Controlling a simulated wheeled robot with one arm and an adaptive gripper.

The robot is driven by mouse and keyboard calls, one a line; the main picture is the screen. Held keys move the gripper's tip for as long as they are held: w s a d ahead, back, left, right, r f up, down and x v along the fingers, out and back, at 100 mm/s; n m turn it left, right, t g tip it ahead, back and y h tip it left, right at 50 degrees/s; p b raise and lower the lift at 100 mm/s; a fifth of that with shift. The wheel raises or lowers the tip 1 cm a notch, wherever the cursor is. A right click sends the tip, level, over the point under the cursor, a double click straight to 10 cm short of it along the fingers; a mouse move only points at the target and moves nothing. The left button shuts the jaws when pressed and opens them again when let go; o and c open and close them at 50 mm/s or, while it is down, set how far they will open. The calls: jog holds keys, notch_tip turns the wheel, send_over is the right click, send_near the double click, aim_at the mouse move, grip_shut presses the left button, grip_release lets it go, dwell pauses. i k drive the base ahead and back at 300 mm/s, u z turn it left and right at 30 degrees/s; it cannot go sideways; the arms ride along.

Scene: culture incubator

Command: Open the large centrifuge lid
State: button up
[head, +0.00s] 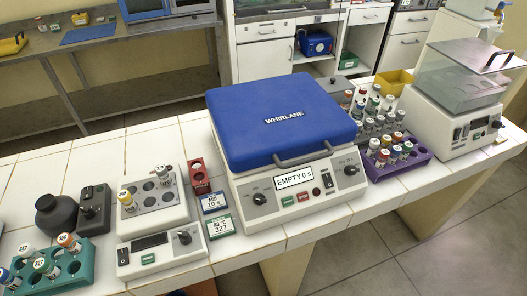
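The large centrifuge (259,214) stands on the white tiled bench in the middle of the head view. Its blue lid (262,133), marked WHIRLANE, lies flat and shut over the body. A dark grey handle (303,157) sticks out along the lid's front edge, above the control panel. Knobs and small coloured buttons sit beside and below the display. My gripper is not in view.
Left of the centrifuge are a small heater block (153,213), a red rack (200,176) and a teal tube rack (70,274). On the right stand a purple tube rack (412,167) and a clear-lidded device (447,115). Floor shows at lower right.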

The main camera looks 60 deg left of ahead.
aim_at(259, 124)
jog(key=u, duration=2.25)
jog(key=i, duration=0.1)
jog(key=z, duration=0.4)
jog(key=k, duration=0.45)
jog(key=u, duration=1.35)
